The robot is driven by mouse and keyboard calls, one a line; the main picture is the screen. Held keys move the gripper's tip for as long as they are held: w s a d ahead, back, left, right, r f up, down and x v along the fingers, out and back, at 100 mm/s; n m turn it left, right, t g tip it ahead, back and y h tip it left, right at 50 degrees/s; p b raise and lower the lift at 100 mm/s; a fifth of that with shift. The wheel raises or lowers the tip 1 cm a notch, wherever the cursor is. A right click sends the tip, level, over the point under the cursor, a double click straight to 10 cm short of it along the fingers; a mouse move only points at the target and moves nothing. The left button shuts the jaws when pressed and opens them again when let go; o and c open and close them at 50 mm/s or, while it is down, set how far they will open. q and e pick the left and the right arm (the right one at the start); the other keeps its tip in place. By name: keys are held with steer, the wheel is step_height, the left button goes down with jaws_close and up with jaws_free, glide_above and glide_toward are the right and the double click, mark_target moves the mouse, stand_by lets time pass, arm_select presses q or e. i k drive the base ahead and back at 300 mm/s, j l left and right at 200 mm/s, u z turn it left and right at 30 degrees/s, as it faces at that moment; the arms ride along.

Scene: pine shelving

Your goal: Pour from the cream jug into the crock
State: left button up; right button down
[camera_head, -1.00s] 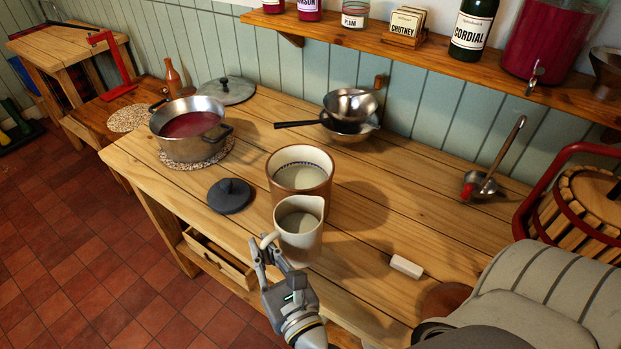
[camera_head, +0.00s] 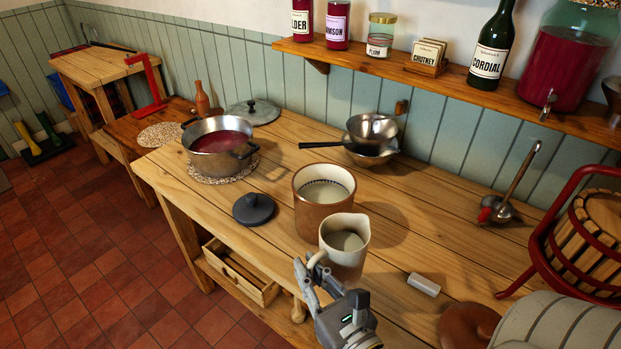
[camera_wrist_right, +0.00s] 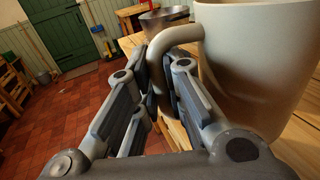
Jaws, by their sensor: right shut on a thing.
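The cream jug (camera_head: 350,262) is a pale, spouted jug holding a pale liquid. It stands close in front of the crock and slightly to its right, looking upright or nearly so. I cannot tell whether its base touches the bench. The crock (camera_head: 309,217) is a wide brown-and-cream pot with pale liquid inside; the jug hides part of its lower right side. My right gripper (camera_head: 313,271) is shut on the jug's handle, left of the jug body. In the right wrist view the handle (camera_wrist_right: 157,62) runs down between the fingers. My left gripper is out of view.
A dark round lid (camera_head: 254,208) lies left of the crock. A steel pot of red liquid (camera_head: 219,160) stands behind it on a speckled mat. Stacked pans (camera_head: 372,150) stand behind the crock. Bench between block and ladle (camera_head: 497,209) is clear.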

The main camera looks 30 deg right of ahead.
mark_target(321, 191)
steer(key=i+j, duration=0.65)
steer(key=i+j+z, duration=0.1)
steer(key=z, duration=0.25)
steer(key=j+z, duration=0.3)
steer(key=i+z, duration=0.1)
steer(key=z, duration=0.8)
steer(key=i+j+z, duration=0.15)
steer(key=i, duration=0.3)
